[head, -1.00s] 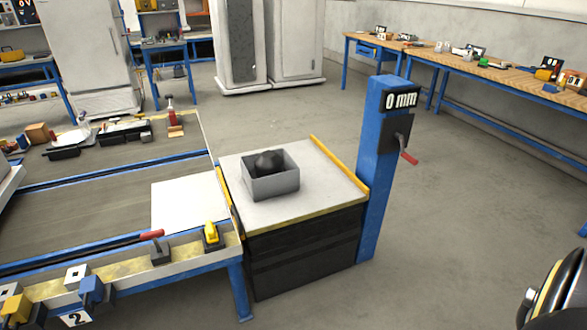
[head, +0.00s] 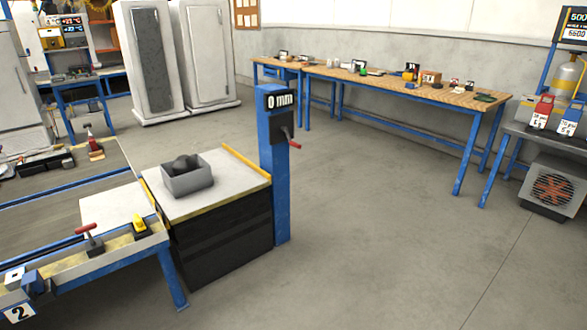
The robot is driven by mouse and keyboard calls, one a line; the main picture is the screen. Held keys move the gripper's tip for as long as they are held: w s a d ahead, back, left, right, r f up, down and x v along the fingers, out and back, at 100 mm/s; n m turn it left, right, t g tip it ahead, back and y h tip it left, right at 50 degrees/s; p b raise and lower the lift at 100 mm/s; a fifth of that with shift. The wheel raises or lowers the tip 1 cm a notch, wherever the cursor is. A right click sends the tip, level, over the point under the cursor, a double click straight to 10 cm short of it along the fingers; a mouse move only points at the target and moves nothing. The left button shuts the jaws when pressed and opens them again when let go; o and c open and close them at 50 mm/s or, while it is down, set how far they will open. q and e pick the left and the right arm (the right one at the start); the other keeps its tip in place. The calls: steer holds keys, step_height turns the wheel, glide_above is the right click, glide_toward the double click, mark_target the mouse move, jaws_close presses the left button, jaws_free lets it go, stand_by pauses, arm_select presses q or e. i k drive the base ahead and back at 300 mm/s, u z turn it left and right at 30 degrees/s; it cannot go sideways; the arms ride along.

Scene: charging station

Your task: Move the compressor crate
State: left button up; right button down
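The compressor crate appears to be the open grey box (head: 188,181) with a dark rounded object (head: 186,164) inside. It sits upright on the pale top of a black lift table (head: 232,192). A blue post (head: 281,200) beside the table carries a display (head: 279,101) reading "0 mm" and a red-handled crank (head: 294,144). Neither of my grippers shows in the head view.
A workbench (head: 70,262) with clamps adjoins the lift table on the left. A long wooden bench (head: 440,95) runs along the back wall. A stand with gauges (head: 562,140) and a fan unit (head: 553,188) is at right. The floor (head: 390,250) in the middle is clear.

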mark_target(183, 175)
steer(key=z, duration=0.55)
steer(key=i, duration=0.8)
steer(key=u, duration=0.6)
steer(key=i, duration=1.15)
steer(key=u, duration=1)
